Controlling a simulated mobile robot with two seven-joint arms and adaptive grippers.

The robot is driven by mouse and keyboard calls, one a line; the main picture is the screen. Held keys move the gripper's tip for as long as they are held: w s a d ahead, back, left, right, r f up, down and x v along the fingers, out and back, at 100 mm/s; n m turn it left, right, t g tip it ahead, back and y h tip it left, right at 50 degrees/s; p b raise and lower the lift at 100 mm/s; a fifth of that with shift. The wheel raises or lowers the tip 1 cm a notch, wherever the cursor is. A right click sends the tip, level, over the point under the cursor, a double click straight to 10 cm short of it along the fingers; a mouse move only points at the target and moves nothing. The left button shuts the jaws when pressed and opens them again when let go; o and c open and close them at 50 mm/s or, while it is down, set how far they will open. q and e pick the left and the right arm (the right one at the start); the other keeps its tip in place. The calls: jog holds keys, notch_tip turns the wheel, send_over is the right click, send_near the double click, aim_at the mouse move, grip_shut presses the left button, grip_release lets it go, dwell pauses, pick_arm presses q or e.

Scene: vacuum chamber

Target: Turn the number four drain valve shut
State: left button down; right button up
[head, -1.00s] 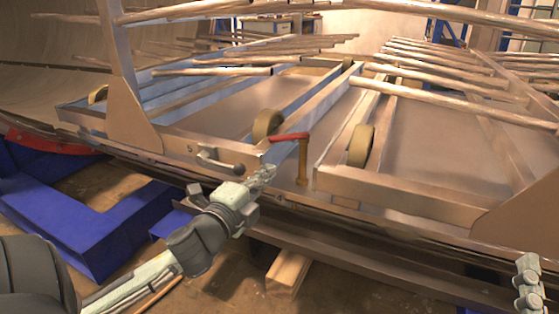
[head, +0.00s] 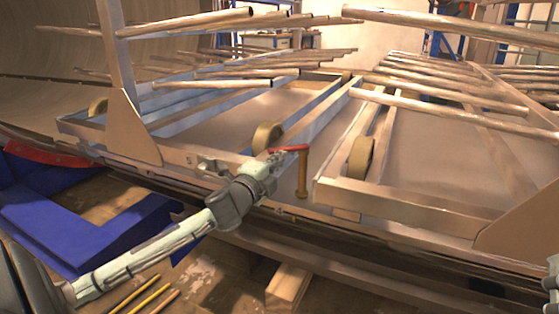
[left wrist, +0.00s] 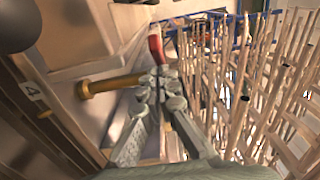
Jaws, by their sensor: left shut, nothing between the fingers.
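The drain valve has a red lever (head: 290,148) on top of an upright brass stem (head: 303,178), at the front edge of the frame in the head view. The lever points left from the stem. In the left wrist view the red lever (left wrist: 155,47) lies just beyond the fingertips, and the brass stem (left wrist: 108,84) runs in from the left. A plate marked 4 (left wrist: 33,93) is near it. My left gripper (head: 269,160) is shut and empty, close by the lever's left end; I cannot tell if they touch. My right gripper (head: 552,281) barely shows at the right edge.
Rollers (head: 267,138) and a second roller (head: 361,158) stand on the frames either side of the valve. Long metal tubes (head: 440,102) hang over the frames. A blue support (head: 85,225) and a wooden block (head: 287,287) are below.

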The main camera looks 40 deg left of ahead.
dwell(0.3)
pick_arm(q)
jog(key=shift+w+a+r+p, duration=0.1)
jog(key=shift+w+a+p, duration=0.05)
jog(key=shift+a+p, duration=0.45)
jog(key=shift+w+a+p, duration=0.15)
jog(key=shift+a+p, duration=0.45)
pick_arm(e)
notch_tip(320, 180, down, 6)
jog(key=w+g+h, duration=0.1)
jog(key=w+g, duration=0.1)
jog(key=g, duration=0.2)
jog(key=shift+w+a+f, duration=0.15)
jog(key=shift+w+f, duration=0.05)
jog(key=shift+f, duration=0.05)
